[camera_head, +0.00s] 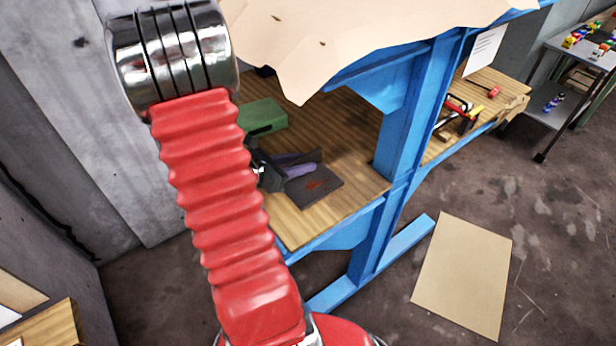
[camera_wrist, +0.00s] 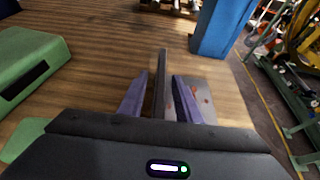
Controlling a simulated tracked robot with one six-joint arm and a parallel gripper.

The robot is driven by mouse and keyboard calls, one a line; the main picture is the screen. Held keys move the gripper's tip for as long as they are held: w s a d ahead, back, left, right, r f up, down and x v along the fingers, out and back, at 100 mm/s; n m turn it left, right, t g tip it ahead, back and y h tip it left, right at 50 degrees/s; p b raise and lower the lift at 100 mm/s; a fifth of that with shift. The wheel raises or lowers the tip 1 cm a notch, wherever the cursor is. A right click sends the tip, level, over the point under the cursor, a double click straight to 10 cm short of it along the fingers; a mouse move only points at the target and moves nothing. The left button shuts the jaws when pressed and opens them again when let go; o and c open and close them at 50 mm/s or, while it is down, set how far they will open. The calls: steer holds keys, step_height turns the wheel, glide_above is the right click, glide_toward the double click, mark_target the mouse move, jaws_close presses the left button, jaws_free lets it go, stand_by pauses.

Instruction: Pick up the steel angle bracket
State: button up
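The steel angle bracket (camera_head: 320,186) is a dark grey L-shaped piece with red stains on its flat leg. It rests on the wooden shelf, with its other leg standing upright; it also shows in the wrist view (camera_wrist: 200,98). My gripper (camera_wrist: 161,76) has two purple fingers, one on each side of the upright leg. The fingers are apart, with a visible gap between the left finger and the plate; the right finger is close to the plate. In the head view my gripper (camera_head: 308,163) is low at the bracket, partly hidden by my red arm.
A green box (camera_head: 263,117) stands behind my gripper on the shelf. A blue steel post (camera_head: 397,115) rises right of the bracket. A torn tan sheet (camera_head: 330,30) hangs above the shelf. The wood around the bracket (camera_head: 350,130) is mostly bare.

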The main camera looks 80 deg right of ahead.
steer(key=shift+c, duration=0.7)
jaws_close()
stand_by(0.6)
steer(key=shift+r, duration=0.15)
